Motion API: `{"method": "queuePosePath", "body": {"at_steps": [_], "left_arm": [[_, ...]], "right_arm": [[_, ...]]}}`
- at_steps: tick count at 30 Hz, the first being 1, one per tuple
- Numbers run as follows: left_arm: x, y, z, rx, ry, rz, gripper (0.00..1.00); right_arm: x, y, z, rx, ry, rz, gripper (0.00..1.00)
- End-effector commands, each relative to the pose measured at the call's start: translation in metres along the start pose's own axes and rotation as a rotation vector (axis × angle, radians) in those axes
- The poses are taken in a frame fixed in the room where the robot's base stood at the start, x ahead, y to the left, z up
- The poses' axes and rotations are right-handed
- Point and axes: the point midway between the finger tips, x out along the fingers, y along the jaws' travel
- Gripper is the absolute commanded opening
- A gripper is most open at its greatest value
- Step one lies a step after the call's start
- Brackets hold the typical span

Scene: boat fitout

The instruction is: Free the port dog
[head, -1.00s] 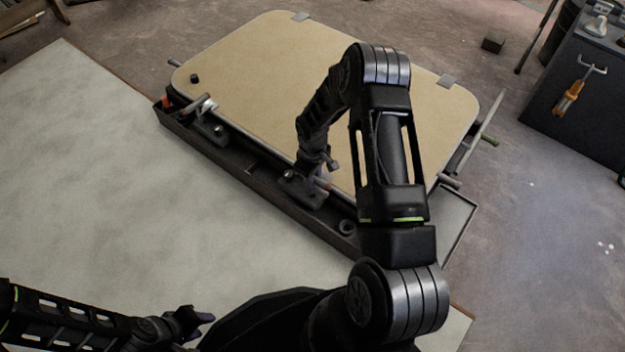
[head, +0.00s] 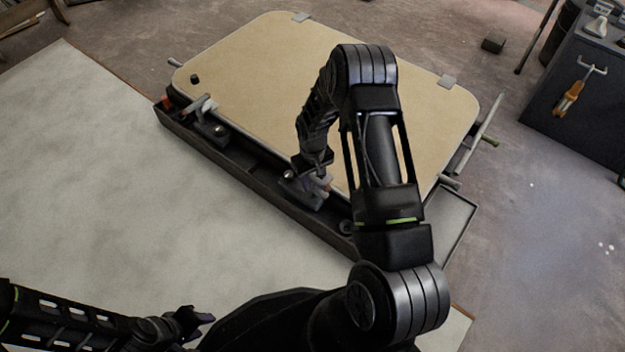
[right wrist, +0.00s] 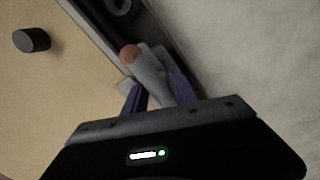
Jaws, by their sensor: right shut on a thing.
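A tan hatch panel (head: 250,60) lies in a dark frame. Two dogs sit along its near edge: the left dog (head: 205,110) has a pale handle, and the right dog (head: 301,190) is partly hidden by my right gripper (head: 318,178). In the right wrist view, my right gripper (right wrist: 158,98) is shut on a grey handle (right wrist: 152,75) with a copper-coloured end, which lies between its purple fingers. I cannot tell which dog is the port one. My left gripper (head: 200,320) is far from the hatch, low in the head view; its jaw gap is unclear.
The frame's dark tray (head: 250,172) runs along the hatch's near side. A pale table top (head: 90,170) lies clear to the left. A black knob (head: 195,79) stands on the panel. A dark cabinet (head: 580,100) with a hanging orange-handled tool stands at the right.

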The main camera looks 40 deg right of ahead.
Motion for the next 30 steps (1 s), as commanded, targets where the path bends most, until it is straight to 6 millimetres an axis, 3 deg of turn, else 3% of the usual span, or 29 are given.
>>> {"method": "queuePosePath", "body": {"at_steps": [4,5,11,22,30], "left_arm": [[0.0,0.0,0.0,0.0,0.0,0.0,0.36],[0.0,0.0,0.0,0.0,0.0,0.0,0.36],[0.0,0.0,0.0,0.0,0.0,0.0,0.36],[-0.003,0.001,0.0,0.0,-0.001,0.0,0.36],[-0.021,0.006,0.001,0.001,-0.008,0.0,0.36]], "right_arm": [[0.0,0.0,0.001,0.006,-0.001,-0.001,0.0],[0.0,0.0,0.001,0.006,-0.001,-0.001,0.35],[0.0,0.0,0.001,0.003,-0.001,0.0,0.51],[-0.007,0.0,0.0,0.0,0.0,0.0,0.52],[-0.048,0.001,-0.001,0.001,0.002,0.001,0.52]]}}
